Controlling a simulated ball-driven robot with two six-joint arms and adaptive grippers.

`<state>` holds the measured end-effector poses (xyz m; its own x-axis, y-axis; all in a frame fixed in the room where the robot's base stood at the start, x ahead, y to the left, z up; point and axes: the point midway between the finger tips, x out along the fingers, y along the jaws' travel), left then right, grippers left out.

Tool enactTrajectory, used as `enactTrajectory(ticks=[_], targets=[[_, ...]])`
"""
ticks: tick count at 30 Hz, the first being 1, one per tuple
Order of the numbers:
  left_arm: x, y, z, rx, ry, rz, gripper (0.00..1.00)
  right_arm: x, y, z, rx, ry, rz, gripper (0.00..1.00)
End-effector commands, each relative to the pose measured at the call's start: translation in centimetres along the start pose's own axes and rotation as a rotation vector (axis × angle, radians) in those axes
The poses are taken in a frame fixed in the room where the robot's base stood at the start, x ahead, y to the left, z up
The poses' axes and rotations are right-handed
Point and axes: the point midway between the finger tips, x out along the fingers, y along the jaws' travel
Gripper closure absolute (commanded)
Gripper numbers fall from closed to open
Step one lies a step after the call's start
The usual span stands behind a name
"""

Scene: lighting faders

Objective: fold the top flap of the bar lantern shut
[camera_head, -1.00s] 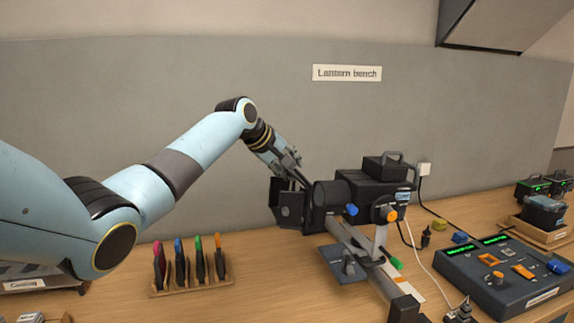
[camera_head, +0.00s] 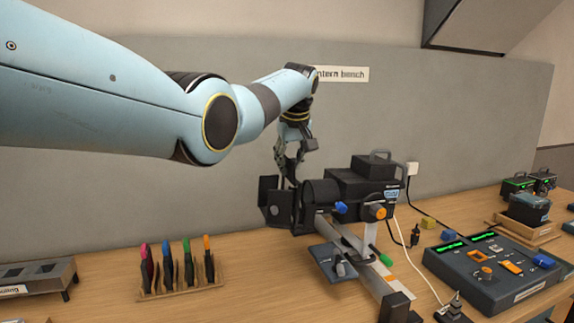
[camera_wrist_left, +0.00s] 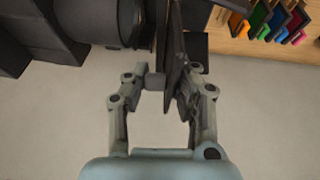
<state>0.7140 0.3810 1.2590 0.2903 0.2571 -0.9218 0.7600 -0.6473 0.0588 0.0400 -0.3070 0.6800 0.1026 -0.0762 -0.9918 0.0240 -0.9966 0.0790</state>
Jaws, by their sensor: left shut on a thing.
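The bar lantern (camera_head: 340,193) is a black body with a round barrel, mounted on a rail on the bench, its front facing left. Dark flaps (camera_head: 268,190) stand around its front end. My left gripper (camera_head: 287,176) points down from above at the lantern's front top edge. In the left wrist view, the left gripper (camera_wrist_left: 170,85) is shut on a thin black plate (camera_wrist_left: 174,45), seen edge-on, which appears to be the top flap. The flap looks raised, not folded over the front; its exact angle is hard to tell. My right gripper is out of view.
A wooden rack (camera_head: 182,290) with several coloured-handled tools stands left of the lantern. A control desk (camera_head: 490,268) with faders sits to the right, with cables between. A grey wall (camera_head: 440,110) rises behind the bench. Bench space is clear between rack and lantern.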

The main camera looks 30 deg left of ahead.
Motion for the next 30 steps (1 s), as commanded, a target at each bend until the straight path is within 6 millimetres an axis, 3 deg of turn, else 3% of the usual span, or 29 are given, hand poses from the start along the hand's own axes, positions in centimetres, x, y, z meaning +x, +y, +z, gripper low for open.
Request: enactTrajectory(ticks=[17,18,21,30], targets=[[-0.24,0.68,0.05,0.013,0.002,-0.013,1.0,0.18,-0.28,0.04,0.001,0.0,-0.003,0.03],[-0.24,0.69,0.05,0.013,0.002,-0.012,0.73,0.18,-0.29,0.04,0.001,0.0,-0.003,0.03],[-0.2,0.63,0.07,0.013,0.002,-0.014,0.6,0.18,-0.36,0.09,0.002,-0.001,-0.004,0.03],[-0.05,0.34,0.07,0.012,0.0,-0.021,0.57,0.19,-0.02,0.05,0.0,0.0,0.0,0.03]])
